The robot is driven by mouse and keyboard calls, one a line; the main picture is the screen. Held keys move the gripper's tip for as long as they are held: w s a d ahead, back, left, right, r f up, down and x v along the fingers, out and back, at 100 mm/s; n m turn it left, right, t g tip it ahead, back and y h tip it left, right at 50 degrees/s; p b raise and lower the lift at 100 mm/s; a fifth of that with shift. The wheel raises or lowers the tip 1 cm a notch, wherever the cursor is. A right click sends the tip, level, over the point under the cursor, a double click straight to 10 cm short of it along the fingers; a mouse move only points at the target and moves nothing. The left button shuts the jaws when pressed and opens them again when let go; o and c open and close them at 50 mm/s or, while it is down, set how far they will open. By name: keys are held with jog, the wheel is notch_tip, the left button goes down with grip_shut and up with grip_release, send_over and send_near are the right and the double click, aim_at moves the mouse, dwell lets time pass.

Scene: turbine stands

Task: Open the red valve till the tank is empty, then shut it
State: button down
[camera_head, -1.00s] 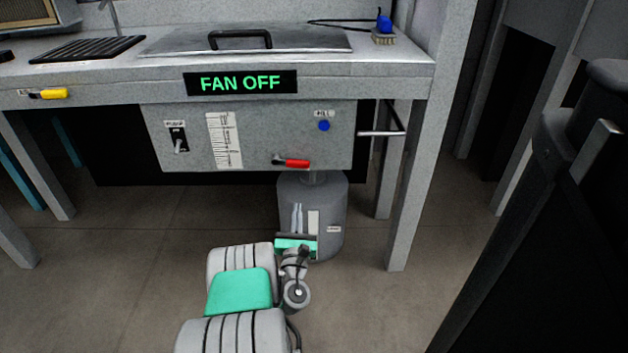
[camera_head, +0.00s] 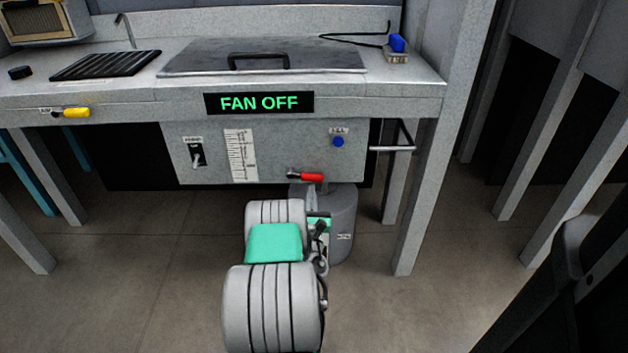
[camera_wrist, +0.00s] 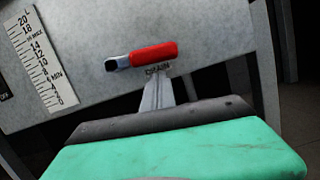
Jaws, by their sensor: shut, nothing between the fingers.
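The red valve (camera_head: 311,176) is a short red lever on the lower edge of the grey front panel (camera_head: 215,170). It lies roughly level, pointing right from its pivot. In the wrist view the red lever (camera_wrist: 153,54) has a DRAIN label under it. My gripper (camera_wrist: 158,82) is shut and empty, its fingertips just below the lever in that picture; whether they touch the panel is not clear. In the head view my arm hides most of the gripper. A white level scale (camera_head: 241,155) is on the panel; I cannot make out a liquid level.
A blue button (camera_head: 338,141) and a power switch (camera_head: 197,155) are on the same panel. A yellow handle (camera_head: 76,112) is at the left. A grey drum (camera_head: 342,225) stands below the valve. A bench leg (camera_head: 416,200) and rail (camera_head: 391,148) are at the right.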

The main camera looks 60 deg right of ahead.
jog(key=shift+s+d+r, duration=0.1)
jog(key=shift+s+r, duration=0.15)
jog(key=shift+r, duration=0.2)
